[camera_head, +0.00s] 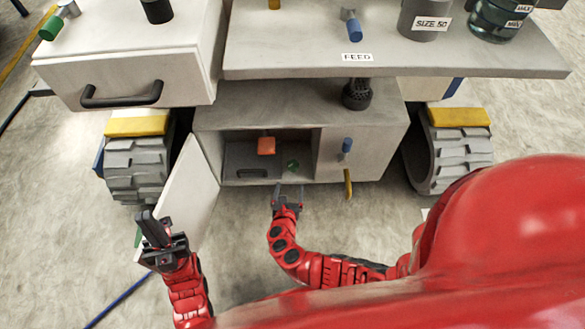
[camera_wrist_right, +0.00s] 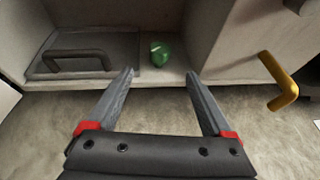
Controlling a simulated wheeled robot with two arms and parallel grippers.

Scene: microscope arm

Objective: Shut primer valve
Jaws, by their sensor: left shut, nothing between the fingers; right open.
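No label marks the primer valve, so I cannot tell which part it is. A small green knob (camera_head: 293,165) sits inside the open cabinet; it also shows in the right wrist view (camera_wrist_right: 160,53). An orange block-like part (camera_head: 266,146) is further back. My left gripper (camera_head: 150,232) is shut and empty, by the open door.
The white cabinet door (camera_head: 182,195) swings out on the left. A grey drawer or box with a dark handle (camera_wrist_right: 80,60) lies inside left of the knob. A shelf marked FEED (camera_head: 357,57) overhangs above. Tracks (camera_head: 140,165) flank the cabinet. The floor in front is clear.

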